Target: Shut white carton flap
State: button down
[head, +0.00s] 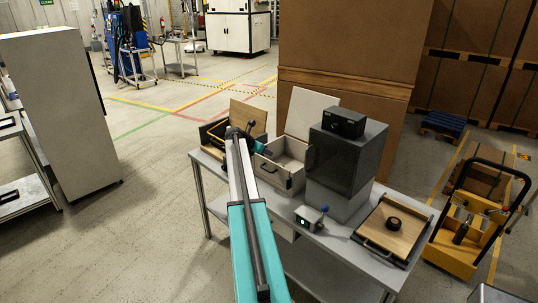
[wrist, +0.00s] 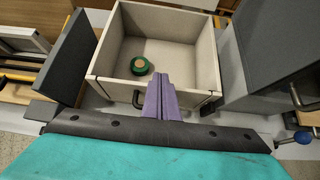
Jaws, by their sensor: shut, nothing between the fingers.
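The white carton (head: 288,165) stands on the table with its white flap (head: 309,112) raised upright at the back. In the wrist view the open carton (wrist: 207,62) shows a green roll (wrist: 140,66) on its floor and a dark handle on its front wall. My gripper (wrist: 161,78), with purple fingers, is shut and empty at the carton's front rim, right of the handle. Whether the fingers touch the rim I cannot tell.
A wooden flap (head: 247,117) stands raised on another box to the left. A tall dark grey block (head: 345,155) with a black box (head: 344,122) on top stands close on the right. A wooden tray (head: 391,229) lies at the table's right end. A small device (head: 310,218) sits in front.

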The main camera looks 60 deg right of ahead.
jog(key=shift+a+r+p, duration=0.25)
jog(key=shift+r+p, duration=0.2)
jog(key=shift+r, duration=0.45)
jog(key=shift+a+r+p, duration=0.3)
jog(key=shift+r+p, duration=0.15)
jog(key=shift+r, duration=0.45)
jog(key=shift+a+r+p, duration=0.25)
jog(key=shift+r+p, duration=0.2)
jog(key=shift+r, duration=0.45)
jog(key=shift+w, duration=0.1)
